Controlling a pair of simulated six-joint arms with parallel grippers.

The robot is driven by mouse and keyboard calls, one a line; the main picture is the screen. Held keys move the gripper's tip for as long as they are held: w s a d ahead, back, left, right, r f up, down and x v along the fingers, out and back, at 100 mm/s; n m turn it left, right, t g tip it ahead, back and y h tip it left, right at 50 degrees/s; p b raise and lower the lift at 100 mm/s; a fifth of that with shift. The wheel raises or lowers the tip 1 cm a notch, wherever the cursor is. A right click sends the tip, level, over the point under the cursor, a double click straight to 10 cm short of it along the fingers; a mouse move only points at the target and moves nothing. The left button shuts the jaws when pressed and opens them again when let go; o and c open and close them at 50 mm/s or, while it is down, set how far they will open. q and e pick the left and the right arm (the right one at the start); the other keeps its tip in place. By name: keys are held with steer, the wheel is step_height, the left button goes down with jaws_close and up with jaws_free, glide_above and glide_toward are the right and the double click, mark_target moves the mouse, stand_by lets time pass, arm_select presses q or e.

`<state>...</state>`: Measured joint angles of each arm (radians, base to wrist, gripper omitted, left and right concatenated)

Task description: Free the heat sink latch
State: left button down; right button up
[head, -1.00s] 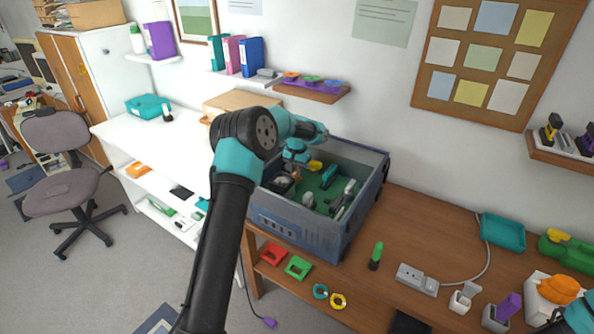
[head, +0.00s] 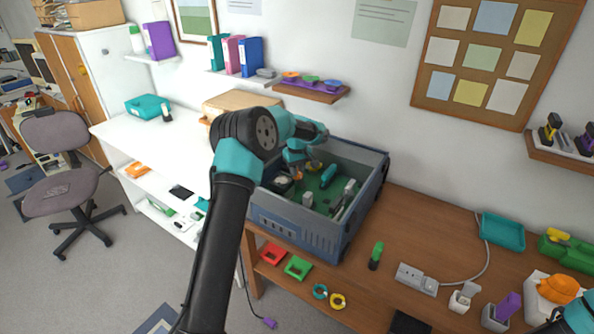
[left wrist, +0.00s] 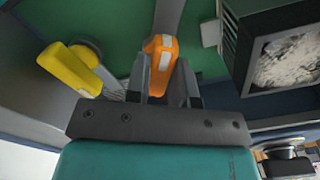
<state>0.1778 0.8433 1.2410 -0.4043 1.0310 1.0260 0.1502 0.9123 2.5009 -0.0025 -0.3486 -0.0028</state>
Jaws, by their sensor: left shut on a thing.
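An open blue-grey case (head: 300,232) stands on the wooden bench with a green board (head: 325,198) inside. In the left wrist view, a dark square block with a mottled pale top, probably the heat sink (left wrist: 290,58), is at the right. An orange lever with a white stripe, probably the latch (left wrist: 161,56), sits between the fingers of my left gripper (left wrist: 162,82). The gripper is shut on it. In the head view my left gripper (head: 300,172) reaches down into the case, its fingertips hard to make out. My right gripper does not show.
A yellow lever (left wrist: 70,68) is left of the orange one in the left wrist view. The case walls surround my gripper. A green-topped object (head: 376,256), a power strip (head: 416,279) and a teal tray (head: 502,231) are on the bench to the right.

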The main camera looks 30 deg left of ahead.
arm_select(q)
steer(key=n, duration=0.6)
stand_by(0.5)
steer(key=c, duration=1)
jaws_free()
steer(key=shift+r, duration=0.15)
step_height(320, 180, up, 17)
steer(key=shift+r, duration=0.1)
